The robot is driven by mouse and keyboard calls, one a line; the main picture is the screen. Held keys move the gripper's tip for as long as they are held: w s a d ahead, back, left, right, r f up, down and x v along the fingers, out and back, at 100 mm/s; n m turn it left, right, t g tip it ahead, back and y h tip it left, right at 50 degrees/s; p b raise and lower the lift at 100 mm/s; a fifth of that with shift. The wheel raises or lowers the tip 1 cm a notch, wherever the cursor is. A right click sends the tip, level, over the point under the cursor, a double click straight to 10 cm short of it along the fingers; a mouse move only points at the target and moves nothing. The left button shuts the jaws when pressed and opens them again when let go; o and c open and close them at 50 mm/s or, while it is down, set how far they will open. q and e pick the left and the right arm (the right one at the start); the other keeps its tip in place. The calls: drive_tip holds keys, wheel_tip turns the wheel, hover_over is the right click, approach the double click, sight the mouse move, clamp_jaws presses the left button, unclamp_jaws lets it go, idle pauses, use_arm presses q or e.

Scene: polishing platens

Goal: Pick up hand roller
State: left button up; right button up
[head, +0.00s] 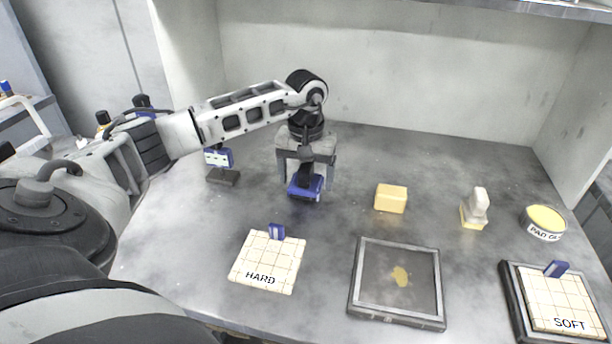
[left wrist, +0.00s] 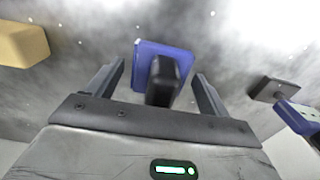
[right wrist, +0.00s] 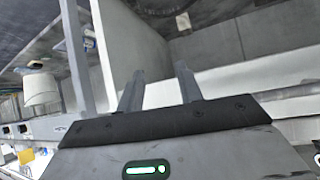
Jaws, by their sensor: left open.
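A blue tool with a black upright handle (head: 306,187), which looks like the hand roller, sits on the grey bench below my left gripper (head: 306,170). In the left wrist view its blue body (left wrist: 147,58) and dark handle (left wrist: 164,82) show between the fingers. My left gripper is open, with a finger on each side of the handle and visible gaps, so it does not grip it. The tool's underside is hidden. My right gripper (right wrist: 160,88) shows only in the right wrist view; its fingers are apart with nothing between them, away from the tool.
A small blue display gauge (head: 220,160) on a dark foot stands left of the tool. To the right are a yellow block (head: 391,198), a white-handled brush-like tool (head: 477,205) and a tin (head: 544,222). In front lie the HARD pad (head: 266,262), a framed plate (head: 356,280) and the SOFT pad (head: 560,300).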

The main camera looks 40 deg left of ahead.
use_arm(q)
drive_tip(key=shift+c, duration=0.3)
drive_tip(key=c, duration=1.3)
drive_tip(key=shift+o, duration=0.2)
drive_tip(key=shift+r, duration=0.1)
drive_tip(key=shift+w+r, duration=0.1)
drive_tip(key=shift+r, duration=0.5)
drive_tip(key=s+d+r+b, duration=0.2)
drive_tip(key=s+d+r, duration=0.5)
drive_tip(key=d+r, duration=0.4)
drive_tip(key=shift+d+r, duration=0.4)
drive_tip(key=shift+d, duration=0.2)
drive_tip(key=shift+s, duration=0.1)
